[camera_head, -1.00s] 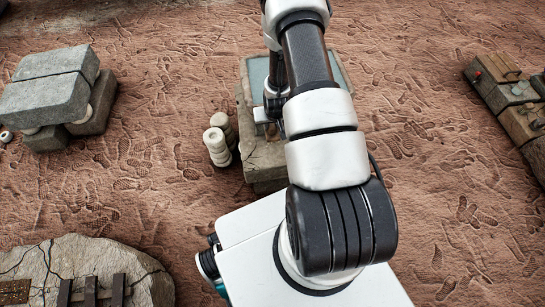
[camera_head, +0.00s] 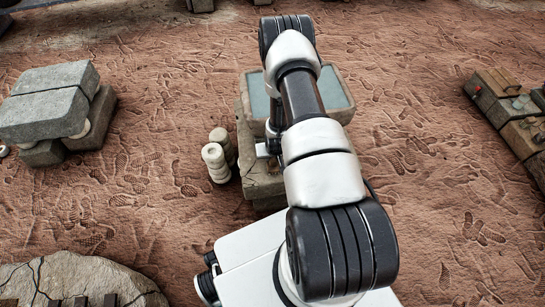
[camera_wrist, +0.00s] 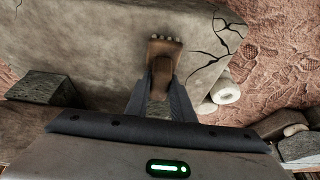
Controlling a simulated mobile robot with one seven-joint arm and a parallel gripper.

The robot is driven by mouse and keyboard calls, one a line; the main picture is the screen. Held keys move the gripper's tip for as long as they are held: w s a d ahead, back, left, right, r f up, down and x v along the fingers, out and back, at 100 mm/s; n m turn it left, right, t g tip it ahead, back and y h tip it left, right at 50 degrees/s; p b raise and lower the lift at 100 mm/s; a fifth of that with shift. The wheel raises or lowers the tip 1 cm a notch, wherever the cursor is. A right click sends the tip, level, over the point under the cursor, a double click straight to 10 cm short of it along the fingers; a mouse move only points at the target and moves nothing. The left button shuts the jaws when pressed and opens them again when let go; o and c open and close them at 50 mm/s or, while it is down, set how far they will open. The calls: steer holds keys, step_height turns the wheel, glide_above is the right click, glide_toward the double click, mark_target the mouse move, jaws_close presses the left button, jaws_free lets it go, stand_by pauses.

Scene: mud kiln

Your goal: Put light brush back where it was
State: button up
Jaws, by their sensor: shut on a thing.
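In the wrist view my gripper (camera_wrist: 161,84) is shut on the light brush (camera_wrist: 164,55). The brush has a brown wooden handle and body, with pale bristle tufts at its far end. It shows over a pale, cracked stone slab (camera_wrist: 90,45); I cannot tell whether it touches the slab. In the head view my arm hides the gripper's fingers and the brush. The arm reaches over a stone block stand (camera_head: 250,160) with a blue-grey-topped tray (camera_head: 335,90) on it.
Pale cylinders (camera_head: 215,160) stand left of the stand, with pale rolls (camera_wrist: 226,92) beside the slab in the wrist view. Grey stone blocks (camera_head: 50,105) are at left, a cracked boulder (camera_head: 80,275) at front left, and boxes (camera_head: 500,95) at right. Reddish ground between is open.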

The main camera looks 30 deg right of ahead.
steer(key=shift+f, duration=0.15)
steer(key=o, duration=0.9)
